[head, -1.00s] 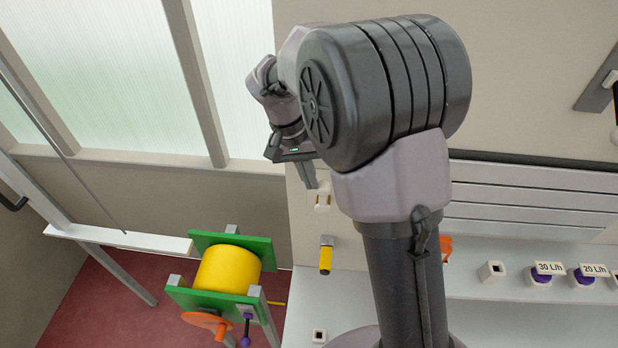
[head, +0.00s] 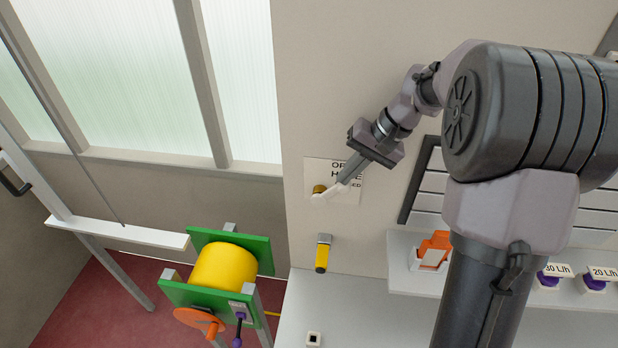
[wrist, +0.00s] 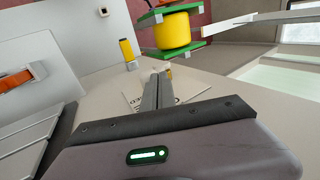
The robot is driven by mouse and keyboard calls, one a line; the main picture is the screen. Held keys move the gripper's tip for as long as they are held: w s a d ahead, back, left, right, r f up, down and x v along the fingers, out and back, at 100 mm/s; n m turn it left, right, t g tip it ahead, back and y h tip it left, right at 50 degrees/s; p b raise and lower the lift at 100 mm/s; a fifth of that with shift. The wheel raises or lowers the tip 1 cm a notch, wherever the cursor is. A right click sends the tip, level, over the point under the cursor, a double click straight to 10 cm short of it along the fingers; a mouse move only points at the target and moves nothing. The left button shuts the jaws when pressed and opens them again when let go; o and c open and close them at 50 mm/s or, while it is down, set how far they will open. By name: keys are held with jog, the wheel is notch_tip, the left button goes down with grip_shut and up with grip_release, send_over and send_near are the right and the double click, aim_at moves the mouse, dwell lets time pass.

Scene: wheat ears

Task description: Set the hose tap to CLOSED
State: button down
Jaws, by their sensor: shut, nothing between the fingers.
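The hose tap (head: 319,190) is on the wall, with a brass-coloured body and a pale lever. Behind it is a sign (head: 350,196) with partly covered lettering, reading OP at the top and ED at the bottom. My gripper (head: 345,179) is shut and empty, its fingertips close to the tap's right side. I cannot tell whether they touch the lever, nor which setting it marks. In the wrist view the shut fingers (wrist: 158,92) point at the tap (wrist: 160,73), which they partly hide.
A yellow-handled fitting (head: 322,254) is on the wall below the tap. A green and yellow hose reel (head: 223,267) stands at lower left. An orange switch (head: 434,248) and purple knobs labelled 30 L/h and 20 L/h are at right. The wall above the tap is clear.

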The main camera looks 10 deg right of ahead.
jog(key=s+d+f+t+y+b, duration=0.2)
jog(key=d+f+y+b, duration=0.3)
jog(key=b, duration=0.5)
jog(key=shift+d+f+t+y, duration=0.35)
jog(key=shift+f+t+y, duration=0.25)
jog(key=shift+f+y, duration=0.85)
jog(key=shift+s+f+h, duration=0.1)
jog(key=shift+f+h, duration=0.15)
jog(key=shift+f, duration=0.15)
